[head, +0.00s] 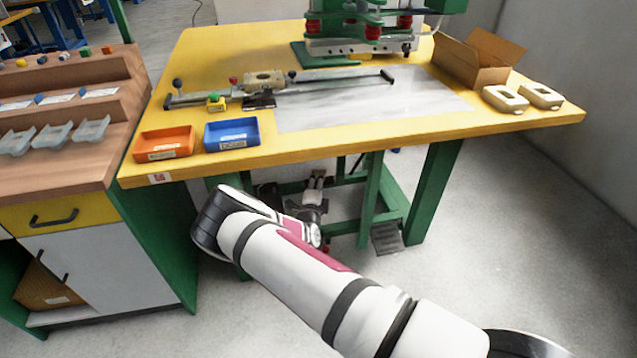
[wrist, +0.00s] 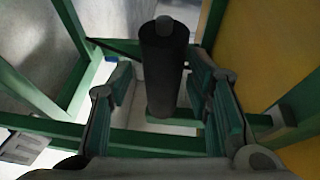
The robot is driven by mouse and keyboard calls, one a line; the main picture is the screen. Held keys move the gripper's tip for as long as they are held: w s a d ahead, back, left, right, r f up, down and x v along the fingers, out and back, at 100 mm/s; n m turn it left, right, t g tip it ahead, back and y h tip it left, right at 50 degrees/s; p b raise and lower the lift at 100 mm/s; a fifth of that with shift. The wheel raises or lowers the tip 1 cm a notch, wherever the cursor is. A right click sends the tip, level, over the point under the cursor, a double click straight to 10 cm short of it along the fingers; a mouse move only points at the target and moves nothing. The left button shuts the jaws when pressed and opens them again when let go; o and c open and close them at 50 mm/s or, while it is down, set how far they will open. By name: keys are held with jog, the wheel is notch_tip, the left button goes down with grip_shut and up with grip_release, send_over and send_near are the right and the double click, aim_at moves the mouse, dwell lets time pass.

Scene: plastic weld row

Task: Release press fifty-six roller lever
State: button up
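A dark cylinder with a grey end (wrist: 165,75), which looks like the roller of the lever, stands between my gripper's fingers (wrist: 160,88) in the wrist view. The fingers have green pads and are apart, one on each side of it. A gap shows on the left; on the right the pad is close, and I cannot tell whether it touches. In the head view my gripper (head: 316,184) is under the front of the yellow table (head: 170,110), small and in shadow. The roller cannot be made out there. The green press (head: 365,25) stands on the table's back.
Green table legs (head: 437,190) and a foot pedal (head: 387,238) are near my arm. Orange (head: 164,141) and blue (head: 231,134) trays, a cardboard box (head: 478,58) and a rail fixture (head: 345,79) lie above. A wooden bench (head: 60,170) stands left. The floor at right is clear.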

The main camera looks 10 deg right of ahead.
jog(key=v, duration=1.2)
dwell(0.5)
